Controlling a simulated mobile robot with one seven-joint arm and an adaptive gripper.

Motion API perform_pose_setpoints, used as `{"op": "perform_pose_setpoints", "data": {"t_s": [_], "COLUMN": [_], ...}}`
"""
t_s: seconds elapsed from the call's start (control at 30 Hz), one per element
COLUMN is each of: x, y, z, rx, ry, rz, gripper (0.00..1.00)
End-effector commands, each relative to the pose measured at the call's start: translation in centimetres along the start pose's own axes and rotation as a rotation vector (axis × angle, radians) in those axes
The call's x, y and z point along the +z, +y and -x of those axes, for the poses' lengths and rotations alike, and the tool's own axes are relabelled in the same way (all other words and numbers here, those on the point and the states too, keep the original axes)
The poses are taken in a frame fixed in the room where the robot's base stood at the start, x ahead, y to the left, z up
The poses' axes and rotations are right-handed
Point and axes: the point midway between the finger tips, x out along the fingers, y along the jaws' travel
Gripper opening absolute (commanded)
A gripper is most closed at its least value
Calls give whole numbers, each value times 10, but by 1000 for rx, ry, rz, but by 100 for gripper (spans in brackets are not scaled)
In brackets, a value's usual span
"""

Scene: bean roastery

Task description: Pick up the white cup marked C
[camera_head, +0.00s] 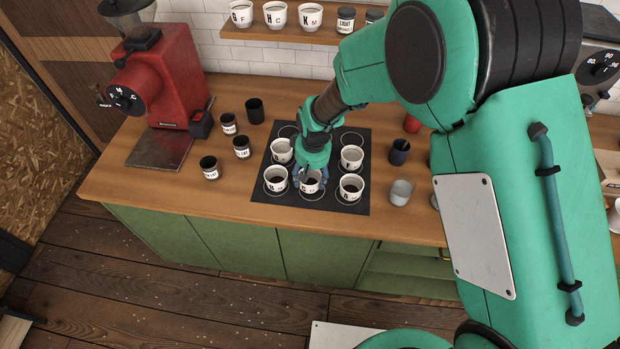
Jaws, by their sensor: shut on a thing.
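A dark mat (330,200) with ring marks on the wooden counter holds several white cups with dark contents. My gripper (311,174) reaches down over the front middle cup (311,187) and is shut on it at the rim. This cup's letter looks like a C, but it is small and partly covered. The cup is at about the height of its neighbours; I cannot tell whether it touches the mat. Other white cups stand at front left (276,182), front right (350,190), right (351,160) and left (281,152), the last partly behind my gripper.
A red grinder (160,80) stands at the left. Dark labelled jars (210,168) stand left of the mat. A dark cup (399,152) and a pale cup (401,192) stand right of it. A wall shelf (270,37) carries more lettered cups. The counter's front left is clear.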

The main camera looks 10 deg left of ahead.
Motion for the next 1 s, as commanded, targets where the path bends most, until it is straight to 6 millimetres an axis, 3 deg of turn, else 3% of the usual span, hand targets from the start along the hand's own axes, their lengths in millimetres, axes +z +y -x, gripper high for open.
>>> {"op": "perform_pose_setpoints", "data": {"t_s": [0.2,1.0], "x": [-4,131], "y": [0,-18], "z": [30,55], "rx": [0,0], "ry": [4,2], "rz": [0,0], "gripper": [27,27]}}
